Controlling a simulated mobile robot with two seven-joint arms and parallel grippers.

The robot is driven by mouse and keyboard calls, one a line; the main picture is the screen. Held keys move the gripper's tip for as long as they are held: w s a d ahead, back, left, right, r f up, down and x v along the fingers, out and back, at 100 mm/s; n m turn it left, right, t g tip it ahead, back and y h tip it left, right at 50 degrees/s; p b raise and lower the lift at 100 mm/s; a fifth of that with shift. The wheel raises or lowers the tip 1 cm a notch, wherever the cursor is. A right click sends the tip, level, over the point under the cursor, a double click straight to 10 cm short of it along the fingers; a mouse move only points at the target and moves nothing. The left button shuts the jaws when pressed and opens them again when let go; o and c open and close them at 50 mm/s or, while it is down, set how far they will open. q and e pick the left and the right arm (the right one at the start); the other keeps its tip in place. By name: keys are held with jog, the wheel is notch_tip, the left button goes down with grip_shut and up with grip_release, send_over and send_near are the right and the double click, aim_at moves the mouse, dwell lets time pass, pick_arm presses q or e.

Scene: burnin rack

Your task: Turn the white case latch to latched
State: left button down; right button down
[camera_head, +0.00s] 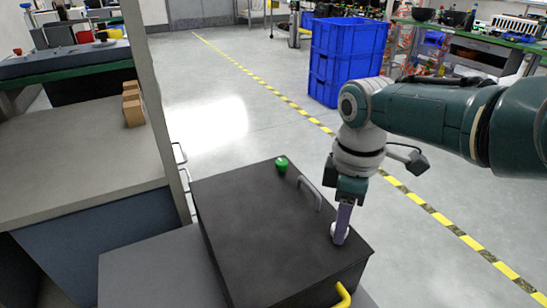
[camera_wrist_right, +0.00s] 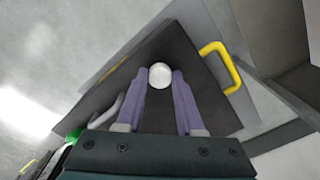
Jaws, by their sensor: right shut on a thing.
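The white case latch (camera_head: 336,237) is a round white knob on top of the dark case (camera_head: 245,225), near its right corner. My right gripper (camera_head: 342,228) reaches down onto it from above, its purple fingers partly hiding it. In the right wrist view the white latch (camera_wrist_right: 160,74) sits between the tips of the two fingers of my right gripper (camera_wrist_right: 160,82), which is shut on it. The latch's turned position cannot be read from its plain round top. My left gripper is not in view.
The case lid also bears a green knob (camera_head: 281,164) and a grey handle (camera_head: 309,192); a yellow handle (camera_head: 343,296) is on its near side. A bench (camera_head: 70,160) and post stand left. Blue crates (camera_head: 346,60) are stacked behind on open floor.

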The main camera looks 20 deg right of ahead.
jog(key=c, duration=0.5)
grip_release()
notch_tip(320, 180, up, 10)
jog(key=p, duration=0.6)
